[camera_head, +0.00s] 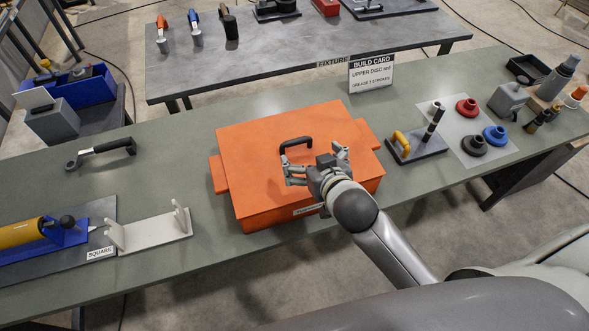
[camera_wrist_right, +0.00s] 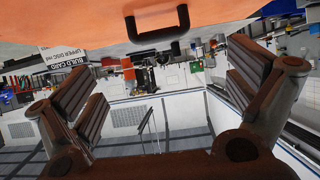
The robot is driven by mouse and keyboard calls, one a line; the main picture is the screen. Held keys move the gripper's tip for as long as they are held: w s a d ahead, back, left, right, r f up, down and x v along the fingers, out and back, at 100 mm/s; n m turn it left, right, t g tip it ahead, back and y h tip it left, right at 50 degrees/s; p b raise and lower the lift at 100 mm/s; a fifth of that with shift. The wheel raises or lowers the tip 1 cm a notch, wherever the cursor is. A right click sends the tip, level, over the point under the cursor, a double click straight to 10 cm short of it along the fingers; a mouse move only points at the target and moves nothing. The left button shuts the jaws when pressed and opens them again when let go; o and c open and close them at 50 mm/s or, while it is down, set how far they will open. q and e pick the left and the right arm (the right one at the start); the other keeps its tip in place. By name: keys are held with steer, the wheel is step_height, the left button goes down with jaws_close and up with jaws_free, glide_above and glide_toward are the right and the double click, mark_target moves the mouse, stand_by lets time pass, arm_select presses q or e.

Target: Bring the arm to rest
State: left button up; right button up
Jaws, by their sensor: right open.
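My right gripper (camera_head: 315,172) is open and empty in front of the black handle (camera_head: 296,143) on the lid of a large orange box (camera_head: 250,165). In the head view it overlaps the near part of the lid; I cannot tell whether it touches. In the right wrist view the open fingers (camera_wrist_right: 165,95) stand well apart with nothing between them. The black handle (camera_wrist_right: 157,35) shows above them there, clear of the jaws, with the orange lid (camera_wrist_right: 80,12) along the top edge. My left gripper is in neither view.
The box stands on a green workbench (camera_head: 180,150). A build card (camera_head: 371,75) stands behind it. A yellow-handled fixture (camera_head: 408,146) and red (camera_head: 467,106), black and blue discs lie right. A white bracket (camera_head: 150,232) and black-handled wrench (camera_head: 100,150) lie left.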

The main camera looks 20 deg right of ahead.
stand_by(0.7)
steer(key=s+d+f+g, duration=0.1)
steer(key=s+f+g, duration=0.2)
steer(key=s, duration=0.4)
steer(key=s+d+f+n+g, duration=0.1)
steer(key=s+f+g, duration=0.15)
steer(key=s, duration=0.45)
steer(key=s+d+f+g, duration=0.1)
steer(key=s+f+g, duration=0.15)
steer(key=s, duration=0.45)
step_height(320, 180, down, 28)
steer(key=s+g+b, duration=0.2)
steer(key=b, duration=0.1)
steer(key=s+d+f+n+g+b, duration=0.1)
steer(key=s+d+f+b, duration=0.1)
steer(key=s+f, duration=1.5)
step_height(320, 180, down, 2)
steer(key=shift+d+f, duration=0.2)
steer(key=shift+d, duration=0.35)
steer(key=shift+s, duration=0.1)
